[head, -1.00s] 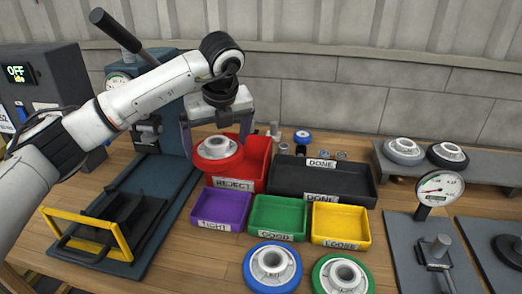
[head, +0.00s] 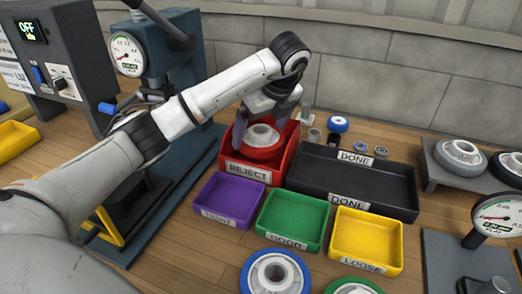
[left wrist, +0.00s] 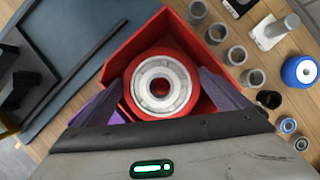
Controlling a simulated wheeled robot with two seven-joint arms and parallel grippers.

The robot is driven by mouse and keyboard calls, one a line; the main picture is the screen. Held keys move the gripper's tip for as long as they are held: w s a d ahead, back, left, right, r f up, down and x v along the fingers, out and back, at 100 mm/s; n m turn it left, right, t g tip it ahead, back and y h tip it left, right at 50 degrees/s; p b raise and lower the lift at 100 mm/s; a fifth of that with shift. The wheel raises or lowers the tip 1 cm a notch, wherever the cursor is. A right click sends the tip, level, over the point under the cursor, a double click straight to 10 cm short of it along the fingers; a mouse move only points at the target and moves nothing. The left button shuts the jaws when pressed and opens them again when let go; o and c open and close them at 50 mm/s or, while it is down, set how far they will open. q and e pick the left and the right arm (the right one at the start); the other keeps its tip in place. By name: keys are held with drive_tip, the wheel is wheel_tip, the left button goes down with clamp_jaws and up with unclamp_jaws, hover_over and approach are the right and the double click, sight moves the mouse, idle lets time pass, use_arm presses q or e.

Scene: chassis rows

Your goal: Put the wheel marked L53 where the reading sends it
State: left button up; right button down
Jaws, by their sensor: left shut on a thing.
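A red wheel with a grey metal hub (head: 262,139) is at the red REJECT bin (head: 246,171). My left gripper (head: 265,122) is shut on this wheel, with its purple fingers on either side of the rim. In the left wrist view the red wheel (left wrist: 161,86) sits between the fingers, inside the outline of the red bin (left wrist: 125,58). I cannot tell whether the wheel touches the bin floor. No L53 mark is readable on it. My right gripper is not in view.
Purple (head: 229,199), green (head: 293,220) and yellow (head: 366,240) trays stand in front, with a long black DONE tray (head: 401,200) to the right. Blue-rimmed (head: 274,273) and green-rimmed wheels lie nearest. A dial gauge (head: 497,217) stands at right, a press (head: 160,50) at left.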

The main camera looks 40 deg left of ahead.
use_arm(q)
wheel_tip(320, 180, down, 5)
drive_tip(key=shift+w+r, duration=0.1)
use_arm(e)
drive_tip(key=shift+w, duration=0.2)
use_arm(q)
drive_tip(key=o, duration=1)
drive_tip(key=p+v, duration=0.3)
drive_tip(key=v, duration=0.8)
drive_tip(key=shift+d+r, duration=0.1)
drive_tip(key=shift+r, duration=0.1)
drive_tip(key=shift+d+r, duration=0.15)
drive_tip(key=shift+r, duration=0.05)
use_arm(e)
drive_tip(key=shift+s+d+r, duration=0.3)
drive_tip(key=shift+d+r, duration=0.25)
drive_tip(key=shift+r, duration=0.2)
